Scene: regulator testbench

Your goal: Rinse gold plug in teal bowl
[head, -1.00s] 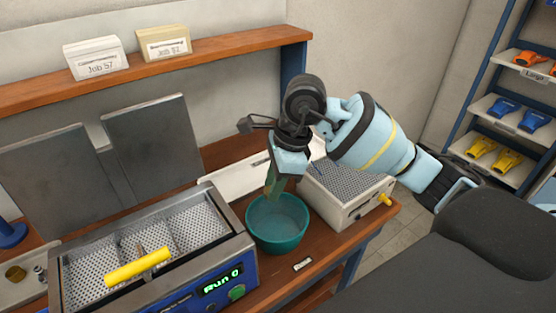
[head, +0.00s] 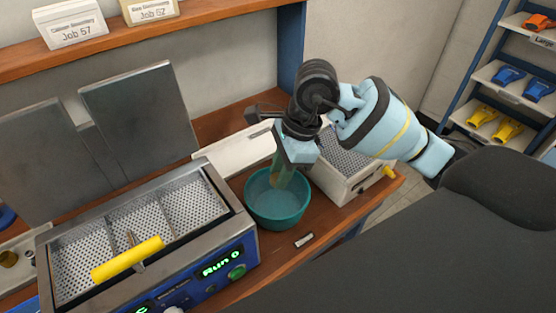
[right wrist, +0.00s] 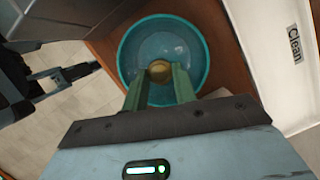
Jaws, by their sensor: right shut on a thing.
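The teal bowl (head: 278,208) stands on the wooden bench beside the blue machine; it also shows in the right wrist view (right wrist: 205,60). Clear liquid appears to lie inside it. My right gripper (head: 279,180) points down over the bowl, with its green fingertips at the bowl's opening. In the right wrist view its fingers (right wrist: 160,84) are shut on the round gold plug (right wrist: 159,70), which shows over the bowl's inside. I cannot tell whether the plug touches the liquid. In the head view the plug is mostly hidden by the fingers. My left gripper is not in view.
An ultrasonic-type machine (head: 215,265) with perforated baskets and a yellow handle (head: 127,258) stands left of the bowl. A white box with a perforated top (head: 345,160) is close on the right. A "Clean" label (right wrist: 294,44) marks a white tray. A small tag (head: 304,240) lies in front.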

